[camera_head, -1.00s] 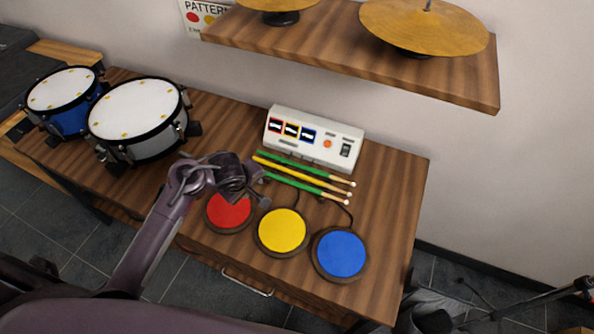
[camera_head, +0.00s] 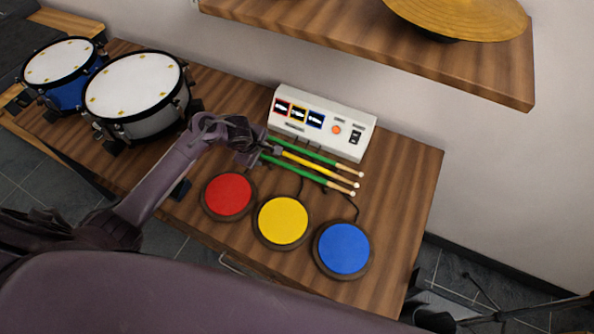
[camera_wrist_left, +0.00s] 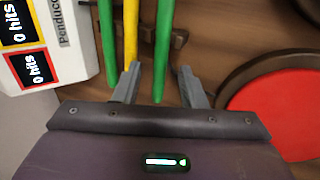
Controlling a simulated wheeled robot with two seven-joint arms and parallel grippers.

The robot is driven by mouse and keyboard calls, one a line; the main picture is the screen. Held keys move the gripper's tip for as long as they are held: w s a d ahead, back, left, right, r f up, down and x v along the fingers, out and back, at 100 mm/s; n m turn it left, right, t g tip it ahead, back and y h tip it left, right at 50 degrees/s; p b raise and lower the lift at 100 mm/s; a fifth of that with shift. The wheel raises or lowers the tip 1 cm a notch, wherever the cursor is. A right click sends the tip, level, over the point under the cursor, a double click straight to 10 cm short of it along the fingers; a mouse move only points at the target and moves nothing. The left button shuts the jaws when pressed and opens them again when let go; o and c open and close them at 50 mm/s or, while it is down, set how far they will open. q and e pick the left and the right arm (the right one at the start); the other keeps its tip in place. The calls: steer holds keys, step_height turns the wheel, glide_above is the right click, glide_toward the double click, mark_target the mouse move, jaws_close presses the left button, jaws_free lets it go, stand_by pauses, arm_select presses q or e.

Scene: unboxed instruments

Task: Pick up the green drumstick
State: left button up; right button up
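Two green drumsticks and a yellow one lie side by side on the wooden table, pale tips to the right. The far green drumstick (camera_head: 322,157) is beside the white console; the near green drumstick (camera_head: 312,175) is closest to the pads, with the yellow drumstick (camera_head: 318,168) between them. My left gripper (camera_head: 268,155) is at the sticks' left ends. In the left wrist view my left gripper (camera_wrist_left: 160,82) is open, and the near green drumstick (camera_wrist_left: 163,45) reaches in between its fingers. The yellow drumstick (camera_wrist_left: 131,30) is just outside the left finger. My right gripper is not in view.
A white console (camera_head: 325,120) stands behind the sticks. Red (camera_head: 228,195), yellow (camera_head: 283,221) and blue (camera_head: 344,248) pads lie in front. Drums (camera_head: 135,95) stand at left. A shelf (camera_head: 470,65) with a cymbal overhangs behind. Table right of the sticks is clear.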

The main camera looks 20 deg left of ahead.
arm_select(q)
steer(key=shift+f, duration=0.1)
jaws_close()
stand_by(0.4)
